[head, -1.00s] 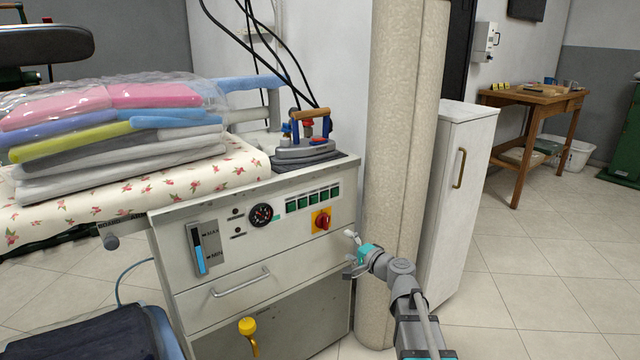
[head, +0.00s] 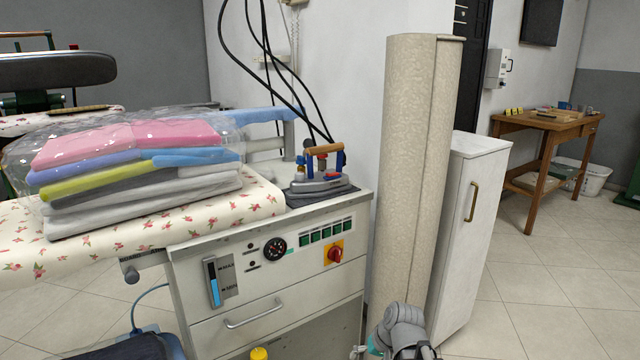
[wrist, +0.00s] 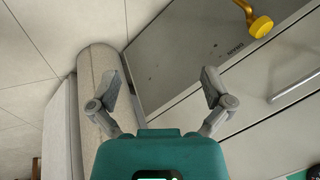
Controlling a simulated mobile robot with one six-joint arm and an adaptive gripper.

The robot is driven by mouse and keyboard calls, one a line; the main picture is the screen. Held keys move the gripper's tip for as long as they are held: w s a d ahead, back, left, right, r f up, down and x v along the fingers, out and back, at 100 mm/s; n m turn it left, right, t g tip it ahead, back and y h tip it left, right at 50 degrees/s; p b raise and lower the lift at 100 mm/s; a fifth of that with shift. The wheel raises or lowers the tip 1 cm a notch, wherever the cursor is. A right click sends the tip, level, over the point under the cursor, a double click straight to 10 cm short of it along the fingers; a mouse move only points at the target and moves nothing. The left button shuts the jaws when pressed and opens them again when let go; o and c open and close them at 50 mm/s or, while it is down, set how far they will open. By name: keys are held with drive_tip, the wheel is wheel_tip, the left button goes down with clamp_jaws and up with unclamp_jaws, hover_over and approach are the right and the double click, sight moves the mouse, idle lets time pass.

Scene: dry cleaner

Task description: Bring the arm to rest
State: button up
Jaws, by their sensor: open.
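My gripper (wrist: 160,98) is open and empty in the wrist view, its two grey fingers spread ahead of the teal body. Below and between them are the rolled beige fabric (wrist: 98,72) and the grey front of the ironing unit (wrist: 185,45). In the head view only a small part of my gripper (head: 362,350) shows at the bottom edge, low in front of the ironing unit (head: 215,325) and the fabric roll (head: 405,170). My grey arm joint is just right of it. I cannot tell the exact gap to the unit or roll.
A yellow-capped valve (wrist: 260,26) sticks out low on the unit. A red switch (head: 335,253) and drawer handle (head: 254,315) are on its front. An iron (head: 320,180) and bagged folded laundry (head: 140,175) lie on top.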

drive_tip(key=s+d+r+g+h+p, duration=0.1)
drive_tip(key=s+d+g+h+p, duration=0.1)
drive_tip(key=s+d+h, duration=0.3)
wheel_tip(320, 180, up, 37)
drive_tip(key=y+p, duration=0.1)
drive_tip(key=p, duration=3.6)
drive_tip(key=shift+s+r+n, duration=0.15)
drive_tip(key=shift+s+n, duration=0.15)
drive_tip(key=shift+s, duration=0.1)
